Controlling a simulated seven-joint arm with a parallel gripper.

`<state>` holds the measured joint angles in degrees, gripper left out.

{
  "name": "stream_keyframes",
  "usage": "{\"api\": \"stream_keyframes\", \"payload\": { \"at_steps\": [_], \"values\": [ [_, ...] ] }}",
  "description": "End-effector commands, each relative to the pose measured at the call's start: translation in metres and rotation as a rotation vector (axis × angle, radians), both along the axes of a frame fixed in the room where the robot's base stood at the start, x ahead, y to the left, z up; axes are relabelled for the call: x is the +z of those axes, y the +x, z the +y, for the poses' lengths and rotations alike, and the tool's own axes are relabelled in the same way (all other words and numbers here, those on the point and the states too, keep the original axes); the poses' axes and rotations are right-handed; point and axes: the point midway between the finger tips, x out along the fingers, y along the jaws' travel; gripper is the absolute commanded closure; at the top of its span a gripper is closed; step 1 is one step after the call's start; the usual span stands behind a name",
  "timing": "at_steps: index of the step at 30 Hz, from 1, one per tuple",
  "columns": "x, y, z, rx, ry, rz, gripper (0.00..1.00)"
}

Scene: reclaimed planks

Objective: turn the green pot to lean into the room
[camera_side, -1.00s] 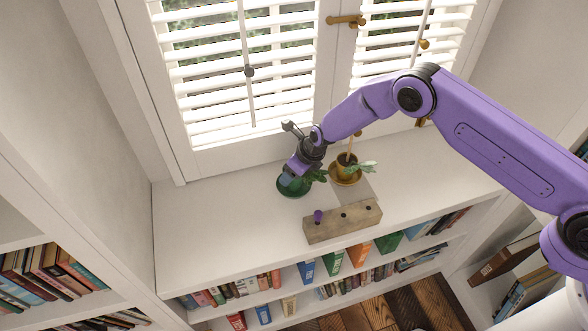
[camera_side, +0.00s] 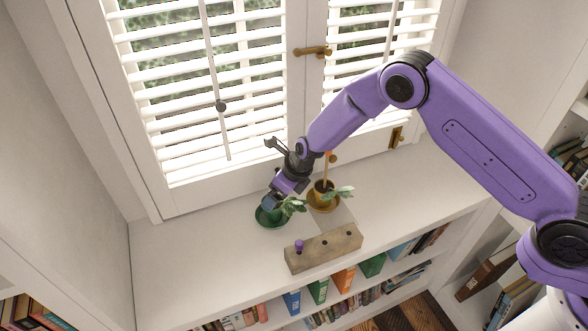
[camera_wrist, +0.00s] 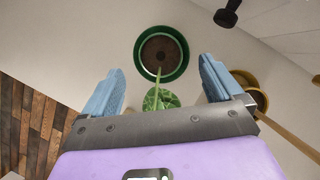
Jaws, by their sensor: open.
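The green pot (camera_wrist: 140,50) shows in the wrist view as a round green rim around dark soil. Its stem and pale-veined leaves (camera_wrist: 160,98) lean toward the bottom of that picture, between my fingers. In the side view the green pot (camera_side: 265,219) is on the white sill in front of the window, partly hidden by my gripper, with its leaves (camera_side: 293,205) to the right. My gripper (camera_wrist: 160,78) is open, its two blue fingers apart on either side of the leaves. In the side view my gripper (camera_side: 272,202) is at the pot; contact cannot be told.
A yellow-brown pot (camera_side: 320,200) with a leafy plant and a stake stands close on the right. A wooden block (camera_side: 325,249) with holes and a purple peg (camera_side: 299,246) lies in front. The window shutters (camera_side: 200,90) are behind. The sill's left (camera_side: 180,265) is clear.

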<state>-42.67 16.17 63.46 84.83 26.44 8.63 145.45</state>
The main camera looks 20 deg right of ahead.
Motion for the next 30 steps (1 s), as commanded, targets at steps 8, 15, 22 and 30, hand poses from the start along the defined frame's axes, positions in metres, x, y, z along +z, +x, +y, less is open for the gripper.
{"api": "stream_keyframes", "payload": {
  "at_steps": [8, 15, 22, 30],
  "values": [
    [0.043, -0.015, -0.010, 0.001, 0.001, -0.003, 0.07],
    [0.076, -0.027, -0.020, 0.000, 0.002, -0.002, 0.07],
    [0.096, -0.034, -0.025, 0.001, 0.001, -0.002, 0.07],
    [0.100, -0.037, -0.026, 0.002, -0.001, 0.000, 0.07]
  ]
}}
